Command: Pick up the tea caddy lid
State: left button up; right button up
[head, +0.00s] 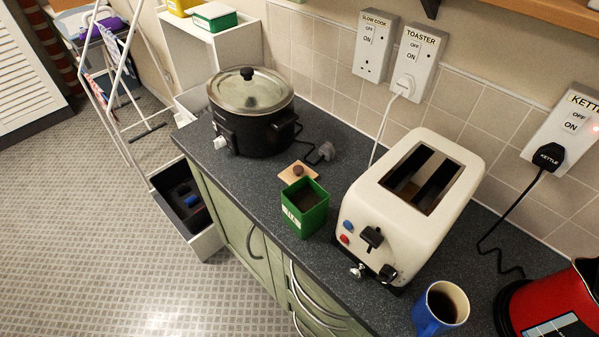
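The tea caddy lid (298,172) is a small square wooden piece with a dark round knob. It lies flat on the dark worktop, just behind the tea caddy and in front of the slow cooker's plug. The tea caddy (305,208) is a green square tin with a pale label, standing upright and open, with dark contents inside. Neither of my grippers shows in the head view.
A slow cooker (251,112) stands left of the lid and a cream toaster (411,207) to the right. A blue mug (430,320) with dark liquid and a red kettle (552,300) are at the lower right.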

aim_at(298, 170)
jog(key=j+z, duration=0.3)
jog(key=z, duration=0.15)
jog(key=k+j+z, duration=0.15)
jog(key=z, duration=0.3)
jog(key=k+j+z, duration=0.2)
jog(key=j+z, duration=0.25)
jog(key=l, duration=0.1)
